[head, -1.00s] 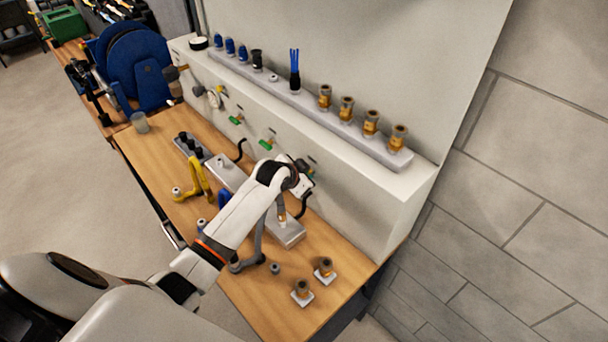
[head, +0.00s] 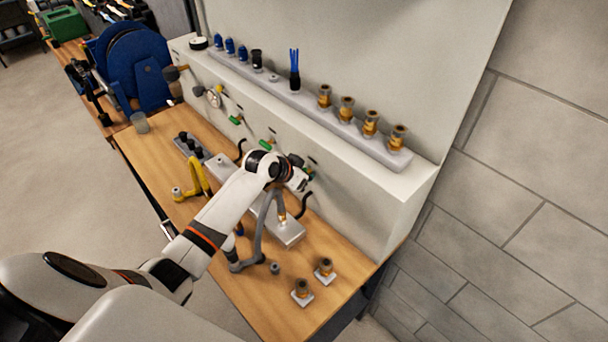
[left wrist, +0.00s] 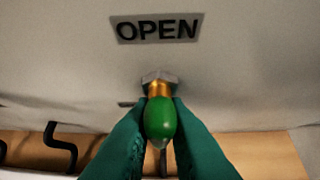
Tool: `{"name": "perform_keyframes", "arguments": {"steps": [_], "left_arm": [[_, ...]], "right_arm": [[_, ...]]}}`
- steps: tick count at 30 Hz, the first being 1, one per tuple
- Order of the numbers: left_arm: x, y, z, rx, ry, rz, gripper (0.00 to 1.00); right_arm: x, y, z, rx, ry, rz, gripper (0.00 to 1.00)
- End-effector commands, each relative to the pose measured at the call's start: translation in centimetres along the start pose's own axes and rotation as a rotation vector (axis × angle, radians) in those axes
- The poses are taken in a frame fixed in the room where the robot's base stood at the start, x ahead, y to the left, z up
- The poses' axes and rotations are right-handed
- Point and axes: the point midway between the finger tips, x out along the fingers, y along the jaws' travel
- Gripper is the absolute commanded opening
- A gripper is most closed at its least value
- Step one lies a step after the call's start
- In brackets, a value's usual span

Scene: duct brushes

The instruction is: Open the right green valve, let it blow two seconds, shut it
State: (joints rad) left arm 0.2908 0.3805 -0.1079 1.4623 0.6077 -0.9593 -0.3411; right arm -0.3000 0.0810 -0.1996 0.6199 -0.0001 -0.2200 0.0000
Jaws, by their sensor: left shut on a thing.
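The right green valve is on the front of the pale wall box. In the left wrist view its rounded green handle (left wrist: 161,120) hangs from a brass stem (left wrist: 158,88), below a plate reading OPEN (left wrist: 156,28). My left gripper (left wrist: 160,132) is shut on this handle, one dark green finger on each side. In the head view my left gripper (head: 306,179) is at the rightmost valve, which it mostly hides. Two other green valves, the left one (head: 236,120) and the middle one (head: 265,145), stand free. My right gripper is not in view.
A shelf (head: 362,152) with brass fittings and brushes runs along the box top. On the bench are a grey block (head: 290,236), a yellow hooked piece (head: 200,178) and two small brass fittings, one near the front (head: 303,290). A blue reel (head: 133,65) stands at the back left.

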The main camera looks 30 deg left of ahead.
Motion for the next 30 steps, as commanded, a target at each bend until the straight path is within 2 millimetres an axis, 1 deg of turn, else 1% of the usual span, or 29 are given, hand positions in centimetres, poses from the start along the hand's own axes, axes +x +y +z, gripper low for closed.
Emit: {"name": "perform_keyframes", "arguments": {"steps": [1,2,3,5,13,17,20,23,30], "left_arm": [[0.0,0.0,-0.1,0.0,0.001,0.0,0.0],[0.0,0.0,-0.1,0.0,0.001,0.001,0.18],[0.0,0.0,-0.1,0.0,0.001,0.001,0.25],[0.0,0.0,-0.1,0.0,0.001,0.001,0.34],[0.0,0.0,0.0,0.001,0.0,0.001,0.34],[-0.6,0.1,-0.1,0.001,0.001,0.001,0.34],[-1.9,0.1,-0.1,0.002,-0.001,0.002,0.34],[-3.6,0.1,-0.2,0.004,0.0,0.003,0.34],[-8.5,0.1,-0.2,0.005,-0.001,0.003,0.34]], "right_arm": [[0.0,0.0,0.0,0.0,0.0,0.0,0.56],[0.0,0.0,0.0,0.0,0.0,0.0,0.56],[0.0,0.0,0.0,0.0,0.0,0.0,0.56],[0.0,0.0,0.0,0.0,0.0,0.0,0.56],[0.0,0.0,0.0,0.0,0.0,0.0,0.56],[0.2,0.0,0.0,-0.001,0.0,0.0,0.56],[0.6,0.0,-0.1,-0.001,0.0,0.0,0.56],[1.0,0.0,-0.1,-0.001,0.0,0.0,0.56],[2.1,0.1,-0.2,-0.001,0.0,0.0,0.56]]}}
